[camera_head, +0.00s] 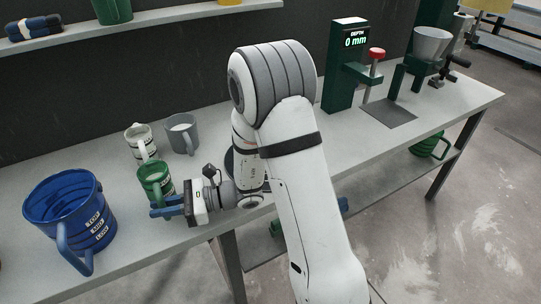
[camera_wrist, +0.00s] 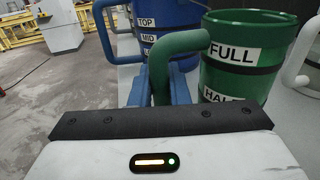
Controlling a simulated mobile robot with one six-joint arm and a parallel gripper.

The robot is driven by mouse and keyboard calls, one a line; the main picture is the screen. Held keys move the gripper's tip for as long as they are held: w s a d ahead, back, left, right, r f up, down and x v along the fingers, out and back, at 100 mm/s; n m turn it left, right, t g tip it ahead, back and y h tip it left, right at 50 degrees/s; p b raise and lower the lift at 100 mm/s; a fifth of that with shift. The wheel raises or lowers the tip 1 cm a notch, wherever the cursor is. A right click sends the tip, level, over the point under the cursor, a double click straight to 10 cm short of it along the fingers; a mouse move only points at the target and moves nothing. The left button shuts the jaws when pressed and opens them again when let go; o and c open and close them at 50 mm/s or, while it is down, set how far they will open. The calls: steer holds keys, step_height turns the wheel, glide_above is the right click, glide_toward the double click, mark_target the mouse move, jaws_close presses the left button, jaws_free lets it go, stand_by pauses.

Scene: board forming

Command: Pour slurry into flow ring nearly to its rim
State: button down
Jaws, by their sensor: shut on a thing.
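A green mug (camera_head: 157,183) with white label bands is on or just above the bench at the left; pale content shows inside it. In the wrist view the green mug (camera_wrist: 245,62) reads FULL and HALF and looks upright. My gripper (camera_head: 166,205) reaches in from the right with its blue fingers at the mug's near side. In the wrist view my gripper (camera_wrist: 160,82) is shut on the mug's green handle (camera_wrist: 176,50). I cannot make out the flow ring; my arm hides part of the bench, where a dark round edge (camera_head: 229,163) shows.
A large blue jug (camera_head: 72,205) marked TOP, MID, LOW stands left of the mug. A white mug (camera_head: 140,140) and a grey mug (camera_head: 183,132) stand behind. A green depth gauge (camera_head: 342,70) and a stand with a pale funnel (camera_head: 432,42) are at the right.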

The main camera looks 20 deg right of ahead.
mark_target(157, 195)
steer(key=shift+r, duration=0.1)
steer(key=shift+r+p, duration=1.9)
steer(key=shift+r, duration=0.55)
